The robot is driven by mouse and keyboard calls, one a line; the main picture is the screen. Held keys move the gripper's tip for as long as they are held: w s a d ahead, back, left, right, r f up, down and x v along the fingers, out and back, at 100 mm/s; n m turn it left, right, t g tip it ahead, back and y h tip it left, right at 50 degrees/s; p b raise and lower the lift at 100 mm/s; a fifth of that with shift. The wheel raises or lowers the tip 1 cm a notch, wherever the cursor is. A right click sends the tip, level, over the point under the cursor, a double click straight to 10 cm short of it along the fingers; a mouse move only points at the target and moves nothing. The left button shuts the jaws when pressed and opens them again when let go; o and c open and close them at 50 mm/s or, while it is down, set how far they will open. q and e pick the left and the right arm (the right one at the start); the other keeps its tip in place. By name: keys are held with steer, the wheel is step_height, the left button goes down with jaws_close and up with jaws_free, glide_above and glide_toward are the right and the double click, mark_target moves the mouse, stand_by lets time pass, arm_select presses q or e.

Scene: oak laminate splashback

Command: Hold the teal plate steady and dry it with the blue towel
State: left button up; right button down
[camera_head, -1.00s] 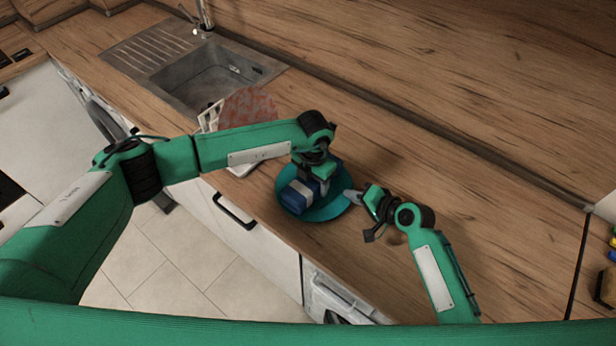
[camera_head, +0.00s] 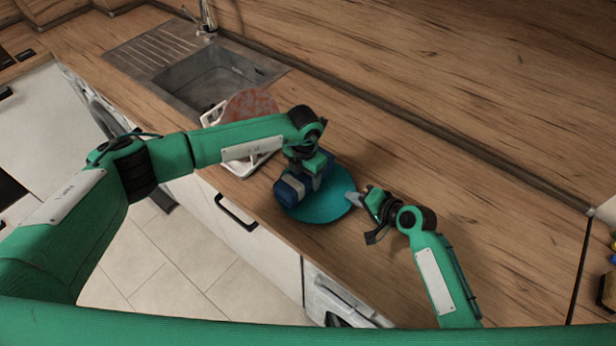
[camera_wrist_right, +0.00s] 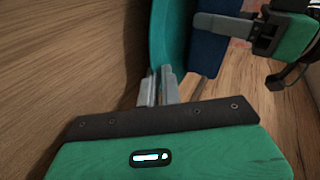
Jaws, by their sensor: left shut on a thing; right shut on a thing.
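The blue towel (camera_head: 290,191), with a pale stripe, is bunched on the left part of the plate. It also shows beside the plate in the wrist view (camera_wrist_right: 207,52). My left gripper (camera_head: 308,182) is shut on the towel from above and hides part of it and the plate's back rim.
A white dish rack (camera_head: 210,116) holding a reddish patterned plate (camera_head: 250,106) stands behind my left forearm. A metal sink (camera_head: 208,75) with a tap (camera_head: 207,16) is at the back left. Worktop to the right is clear. Colourful items sit at the far right edge.

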arm_select(q)
steer(key=shift+a+f, duration=0.15)
arm_select(e)
steer(key=shift+f, duration=0.15)
arm_select(q)
steer(key=shift+s+d+r, duration=0.2)
steer(key=shift+d+r, duration=0.05)
steer(key=shift+r, duration=1.05)
steer(key=shift+s+d+r, duration=0.15)
steer(key=shift+d+r, duration=0.15)
steer(key=shift+r, duration=0.95)
steer(key=shift+s+d+r, duration=0.2)
steer(key=shift+d+r, duration=0.05)
steer(key=shift+r, duration=1.05)
arm_select(e)
steer(key=c, duration=1.5)
jaws_free()
arm_select(q)
steer(key=shift+a, duration=0.1)
arm_select(e)
steer(key=shift+s, duration=0.1)
